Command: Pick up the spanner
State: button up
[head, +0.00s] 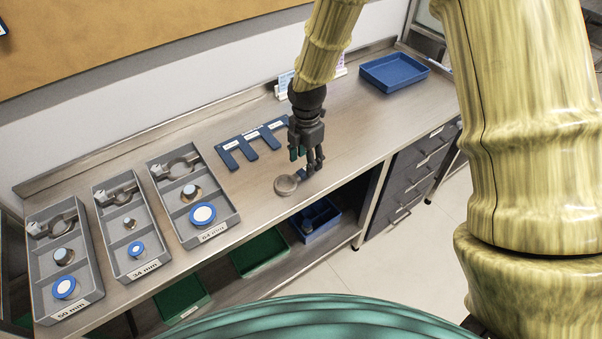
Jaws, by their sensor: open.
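A small grey item with a round end and a short bluish part (286,186) lies on the bench near its front edge. It may be the spanner, but it is too small to tell for sure. My gripper (307,163) is open and points down, just above and behind the bluish end of this item. The fingers partly cover that end. I cannot tell whether they touch it or how high they are above the bench.
Three grey trays (164,205) with clamps and round blue-rimmed parts stand at the left. A blue tray (372,84) sits at the back right. Bins (258,252) stand below. The bench right of my gripper is clear.

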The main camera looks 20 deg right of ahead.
aim_at(304, 170)
jog(key=f+p, duration=0.1)
jog(key=w+f, duration=0.1)
jog(key=f, duration=0.1)
jog(key=shift+p, duration=0.35)
jog(key=shift+s+f, duration=0.1)
jog(key=shift+f, duration=0.9)
grip_shut()
